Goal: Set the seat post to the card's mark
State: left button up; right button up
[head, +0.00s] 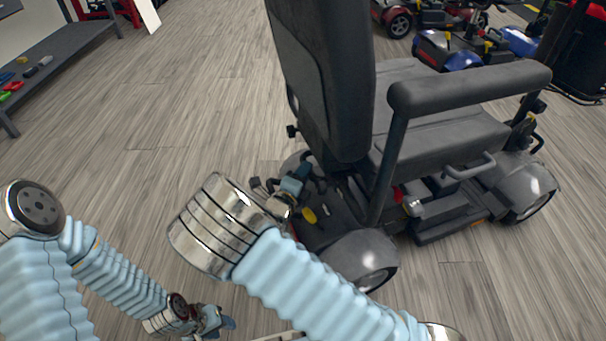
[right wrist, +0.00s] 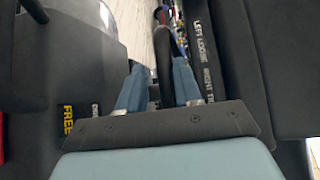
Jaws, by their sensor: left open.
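The scooter's grey seat (head: 440,135) stands upright at centre right in the head view, with its tall backrest towards me. The seat post under it is hidden, and I cannot make out the card or its mark. My right gripper (head: 290,190) is low behind the backrest, at the scooter's rear base. In the right wrist view its two blue fingers (right wrist: 160,75) are apart, with a dark bar (right wrist: 165,45) between them; whether they touch it is unclear. My left gripper (head: 212,322) is open, low at the bottom left, away from the scooter.
A black strip lettered "LEFT LOOSE" (right wrist: 203,50) runs beside the right fingers. Yellow "FREE" lettering (right wrist: 68,120) is at left. A bench (head: 60,60) stands far left; the floor between is clear.

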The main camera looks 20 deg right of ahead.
jog(key=v, duration=1.4)
jog(key=shift+p, duration=0.4)
jog(key=shift+w, duration=0.1)
